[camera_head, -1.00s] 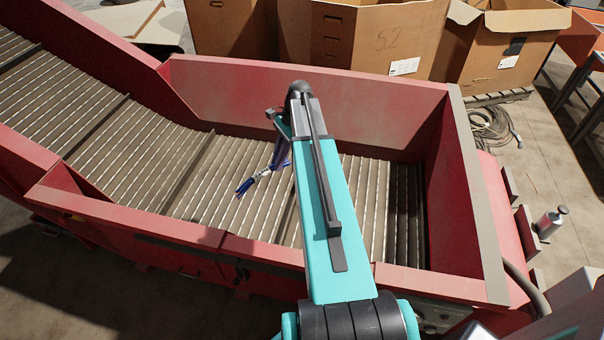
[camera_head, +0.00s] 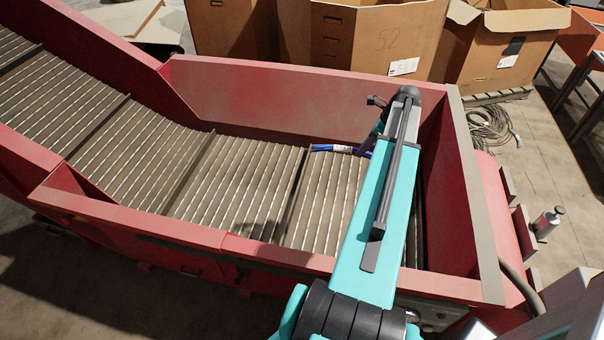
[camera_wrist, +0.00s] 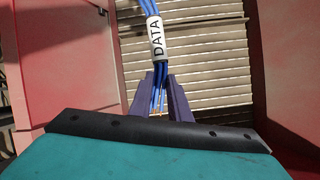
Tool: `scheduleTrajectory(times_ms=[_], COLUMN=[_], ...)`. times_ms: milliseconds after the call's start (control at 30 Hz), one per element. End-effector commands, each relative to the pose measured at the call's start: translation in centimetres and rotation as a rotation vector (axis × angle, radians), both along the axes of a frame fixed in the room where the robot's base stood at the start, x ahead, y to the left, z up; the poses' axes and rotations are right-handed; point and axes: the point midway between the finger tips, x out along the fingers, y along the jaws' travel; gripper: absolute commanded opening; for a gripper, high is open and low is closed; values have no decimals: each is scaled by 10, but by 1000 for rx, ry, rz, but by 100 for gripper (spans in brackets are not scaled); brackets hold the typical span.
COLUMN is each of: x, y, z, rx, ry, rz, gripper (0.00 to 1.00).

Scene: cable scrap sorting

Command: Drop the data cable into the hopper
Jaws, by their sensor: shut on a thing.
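The data cable is a blue bundle (camera_head: 330,148) with a white label; in the wrist view the label (camera_wrist: 156,38) reads "DATA". My gripper (camera_wrist: 158,92) is shut on the blue strands, with a dark purple finger on each side. In the head view my gripper (camera_head: 368,144) is partly hidden behind my teal arm, and the cable sticks out to its left. The hopper is a red-walled box (camera_head: 300,100) with a ribbed belt floor (camera_head: 270,185). The cable shows over the belt, inside the hopper's outline. Its height above the belt is hard to tell.
The ribbed belt climbs to the upper left between red side walls (camera_head: 110,60). Cardboard boxes (camera_head: 360,40) stand behind the hopper. A coil of dark cable (camera_head: 490,130) and a small bottle (camera_head: 548,222) are to the right. The belt is bare left of my arm.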

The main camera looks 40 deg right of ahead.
Motion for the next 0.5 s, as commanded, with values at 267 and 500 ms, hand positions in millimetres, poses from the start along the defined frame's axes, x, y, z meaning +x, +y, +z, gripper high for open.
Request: scheduleTrajectory(times_ms=[267, 500], x=[-64, -86], y=[-52, -67], z=[10, 12], rx=[-1, 0], ry=[-1, -1], rz=[-243, -325], gripper=[0, 0])
